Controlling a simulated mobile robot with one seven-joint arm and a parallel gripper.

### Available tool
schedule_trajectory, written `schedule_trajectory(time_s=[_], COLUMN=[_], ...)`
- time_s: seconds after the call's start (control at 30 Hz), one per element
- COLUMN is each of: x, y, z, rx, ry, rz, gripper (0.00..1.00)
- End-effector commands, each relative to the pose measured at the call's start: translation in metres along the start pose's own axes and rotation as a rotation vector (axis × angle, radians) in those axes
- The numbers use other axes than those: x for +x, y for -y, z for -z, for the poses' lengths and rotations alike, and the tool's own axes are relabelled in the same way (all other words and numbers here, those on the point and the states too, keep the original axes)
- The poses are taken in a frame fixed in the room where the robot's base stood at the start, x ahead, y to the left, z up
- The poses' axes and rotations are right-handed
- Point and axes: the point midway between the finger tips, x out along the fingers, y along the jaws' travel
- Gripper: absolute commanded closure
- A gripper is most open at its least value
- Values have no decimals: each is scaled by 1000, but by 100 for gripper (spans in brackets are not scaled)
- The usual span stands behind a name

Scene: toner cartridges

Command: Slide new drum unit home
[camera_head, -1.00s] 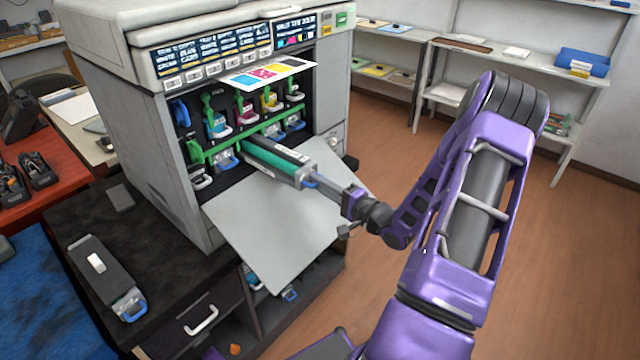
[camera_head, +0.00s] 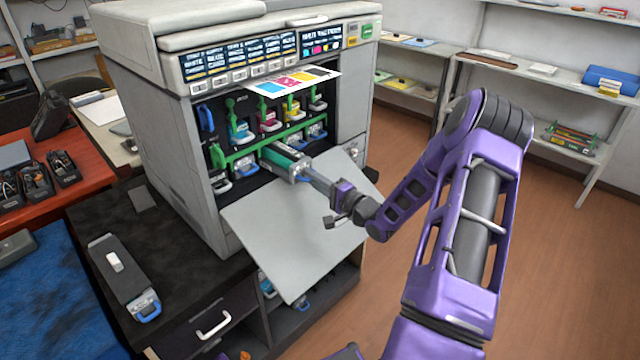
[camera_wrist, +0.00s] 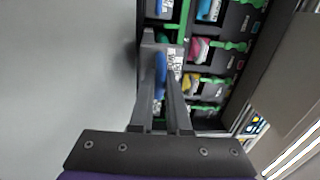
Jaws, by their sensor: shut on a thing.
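The new drum unit (camera_head: 287,158), a long grey box with a green top, lies partly inside a lower slot of the open printer (camera_head: 250,185). Its outer end sticks out over the lowered front door. My gripper (camera_head: 316,182) is shut on the handle at that outer end. In the wrist view, the fingers of my gripper (camera_wrist: 163,100) close around the blue handle (camera_wrist: 161,76). The fingers hide part of the handle, and the unit's inner end is hidden in the slot.
The lowered grey door (camera_head: 300,225) spreads below the slots. Coloured toner cartridges (camera_head: 270,118) sit in the row above. Another drum unit (camera_head: 124,276) lies on the black cabinet top (camera_head: 182,275) at left. A printed sheet (camera_head: 293,81) juts out above the bay.

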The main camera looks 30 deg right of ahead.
Motion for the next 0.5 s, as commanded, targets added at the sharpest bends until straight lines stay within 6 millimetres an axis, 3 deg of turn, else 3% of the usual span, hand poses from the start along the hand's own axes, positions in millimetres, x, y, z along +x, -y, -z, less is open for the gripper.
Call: schedule_trajectory(time_s=[0.5], x=[50], y=[-3], z=[-1], rx=[-1], ry=[2], rz=[4], gripper=[100])
